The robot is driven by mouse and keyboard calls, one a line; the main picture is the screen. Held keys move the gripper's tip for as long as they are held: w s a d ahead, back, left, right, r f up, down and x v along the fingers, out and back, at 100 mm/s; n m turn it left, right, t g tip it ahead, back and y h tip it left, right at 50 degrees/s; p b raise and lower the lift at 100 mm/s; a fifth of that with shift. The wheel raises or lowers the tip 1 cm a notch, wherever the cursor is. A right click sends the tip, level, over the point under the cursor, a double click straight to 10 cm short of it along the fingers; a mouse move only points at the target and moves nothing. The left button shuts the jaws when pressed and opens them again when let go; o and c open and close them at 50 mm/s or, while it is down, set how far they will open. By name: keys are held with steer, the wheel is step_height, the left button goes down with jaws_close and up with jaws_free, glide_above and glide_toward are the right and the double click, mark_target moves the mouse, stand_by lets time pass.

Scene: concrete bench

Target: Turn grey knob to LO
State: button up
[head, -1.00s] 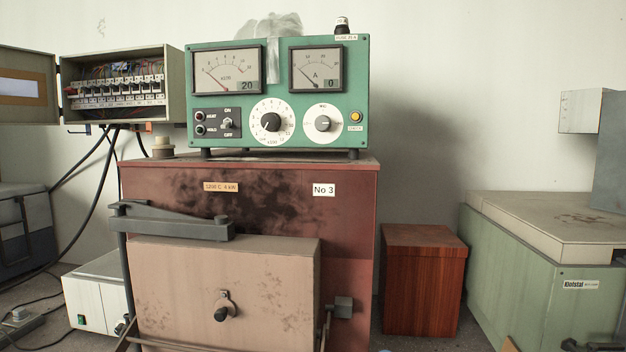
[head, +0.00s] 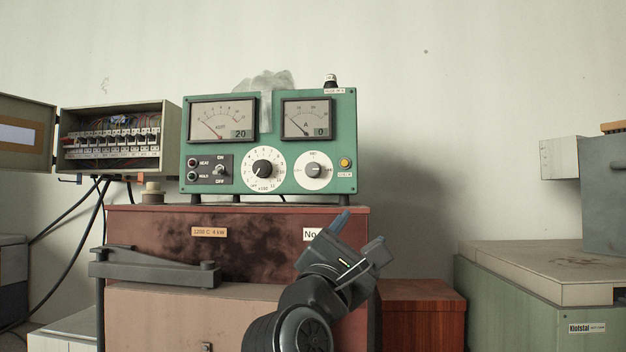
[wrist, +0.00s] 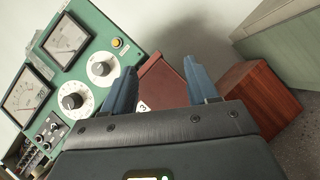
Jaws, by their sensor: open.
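The green control box (head: 225,172) stands on the rusty red furnace top. The grey knob (head: 314,170) sits in the white dial at its lower right; its small markings and exact setting are too small to read. In the wrist view the grey knob (wrist: 102,69) is left of the fingers. My gripper (head: 357,234) is open and empty, below and to the right of the grey knob, in front of the furnace's upper edge. Its two blue fingers (wrist: 160,76) stand apart in the wrist view and do not touch the knob.
A black knob (head: 264,169) on a larger white dial is left of the grey one. A toggle switch (head: 219,170) and an orange button (head: 345,162) flank the dials. A grey lever arm (head: 155,267) lies lower left. A wooden box (head: 424,309) stands at right.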

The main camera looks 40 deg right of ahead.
steer(key=w+d+r+m+t+y+b, duration=0.1)
steer(key=w+r+m+t+y+b, duration=0.1)
steer(key=w+r+m+y, duration=0.4)
steer(key=m+t+y+b, duration=0.1)
steer(key=m+t+y, duration=0.2)
steer(key=m+t, duration=0.15)
glide_toward(313, 170)
steer(key=w, duration=0.1)
steer(key=shift+m+g, duration=0.25)
steer(key=shift+m, duration=0.1)
steer(key=shift+p+x, duration=0.7)
steer(key=shift+x, duration=3.45)
steer(key=shift+s+d+r, duration=0.15)
steer(key=shift+s+d, duration=0.05)
steer(key=shift+c, duration=0.3)
steer(key=c, duration=1)
